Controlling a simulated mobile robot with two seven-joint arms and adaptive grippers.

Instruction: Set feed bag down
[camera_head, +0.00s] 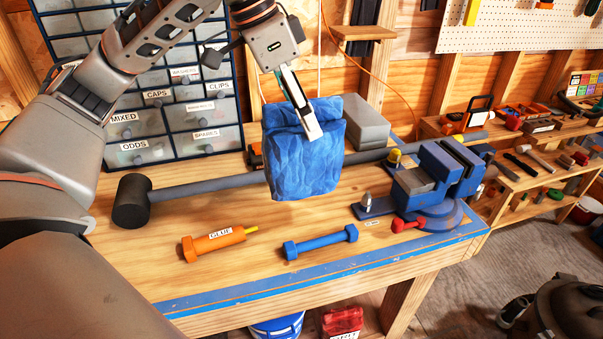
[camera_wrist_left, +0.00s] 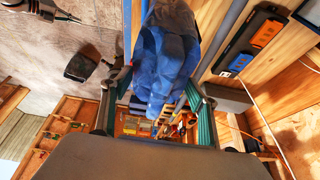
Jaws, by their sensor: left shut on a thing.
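The blue feed bag (camera_head: 300,165) hangs upright above the workbench (camera_head: 215,275) in the head view. My left gripper (camera_head: 312,130) is shut on its folded top. The bag's lower end appears clear of the bench, in front of a long-handled sledgehammer (camera_head: 132,200). In the left wrist view the bag (camera_wrist_left: 168,55) fills the space between the two fingers (camera_wrist_left: 155,100).
Labelled drawers (camera_head: 165,110) stand at the back left. Bare wood shows at the front left.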

